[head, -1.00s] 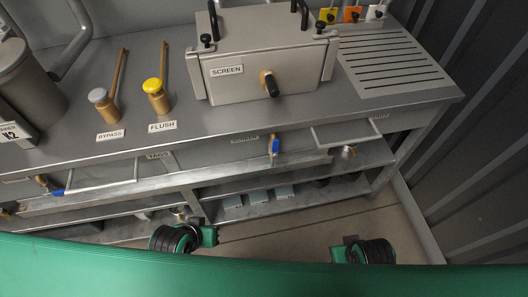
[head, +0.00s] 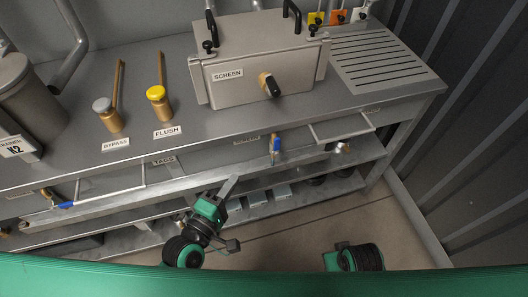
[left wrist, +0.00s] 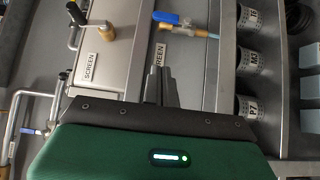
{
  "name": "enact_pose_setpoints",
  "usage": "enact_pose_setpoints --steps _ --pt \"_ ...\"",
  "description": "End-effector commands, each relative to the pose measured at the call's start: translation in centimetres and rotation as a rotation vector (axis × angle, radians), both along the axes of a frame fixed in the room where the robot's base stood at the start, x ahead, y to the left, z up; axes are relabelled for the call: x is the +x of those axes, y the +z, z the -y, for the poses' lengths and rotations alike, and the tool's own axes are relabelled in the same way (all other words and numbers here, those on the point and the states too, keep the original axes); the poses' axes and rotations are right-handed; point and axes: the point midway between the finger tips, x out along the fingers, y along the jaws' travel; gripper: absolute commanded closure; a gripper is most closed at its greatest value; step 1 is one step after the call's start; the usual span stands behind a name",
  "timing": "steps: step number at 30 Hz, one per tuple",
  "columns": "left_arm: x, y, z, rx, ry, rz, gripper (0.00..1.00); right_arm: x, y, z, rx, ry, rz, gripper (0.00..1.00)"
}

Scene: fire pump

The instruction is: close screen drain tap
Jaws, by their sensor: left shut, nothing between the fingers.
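The screen drain tap (head: 275,149) has a blue lever and a brass body. It hangs below the bench front, under the grey screen box (head: 258,72) marked SCREEN. In the left wrist view, the tap's blue lever (left wrist: 166,17) is beyond my fingertips, roughly in line with its brass pipe. My left gripper (head: 231,184) is shut and empty, below and left of the tap, apart from it. Its dark fingers also show in the left wrist view (left wrist: 160,84). My right gripper is not in view; only part of my right arm shows at the bottom.
A second blue-levered tap (head: 58,203) is far left. Lower shelves hold several labelled cylinders (left wrist: 248,60). Floor in front is clear.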

Motion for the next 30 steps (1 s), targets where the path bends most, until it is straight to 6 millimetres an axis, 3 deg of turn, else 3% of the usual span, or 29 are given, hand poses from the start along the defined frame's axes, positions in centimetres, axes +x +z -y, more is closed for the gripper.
enact_pose_setpoints --steps 14,30 --pt "1.0 0.0 0.5 0.0 0.002 0.001 1.0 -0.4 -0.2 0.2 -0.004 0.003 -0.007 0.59" --pt "9.3 0.0 5.3 -0.001 0.0 0.0 1.0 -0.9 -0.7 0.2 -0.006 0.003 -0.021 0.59"
